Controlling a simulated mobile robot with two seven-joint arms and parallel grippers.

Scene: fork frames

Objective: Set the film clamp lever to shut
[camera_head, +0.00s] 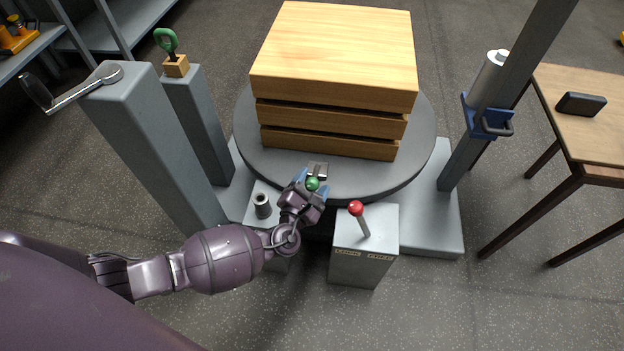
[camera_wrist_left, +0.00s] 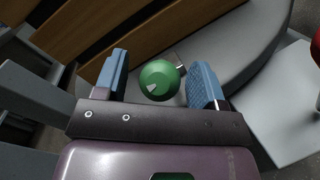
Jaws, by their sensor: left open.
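A green ball knob (camera_head: 313,184) sits at the turntable's front edge beside a small grey metal piece (camera_head: 318,169); I take it to be the film clamp lever's knob, but its label and most of its stem are hidden. In the left wrist view the green knob (camera_wrist_left: 159,80) lies between the two blue finger pads, with gaps visible at its sides. My left gripper (camera_head: 311,187) is open around it, and it also shows in the left wrist view (camera_wrist_left: 158,88). My right gripper is not in view.
A red-knobbed lever (camera_head: 357,210) stands on a labelled grey box (camera_head: 365,245) just right of my gripper. A short dark tube (camera_head: 262,206) is close on the left. A wooden crate (camera_head: 335,55) rests on the round turntable (camera_head: 420,125). A mast carries a film roll (camera_head: 487,80).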

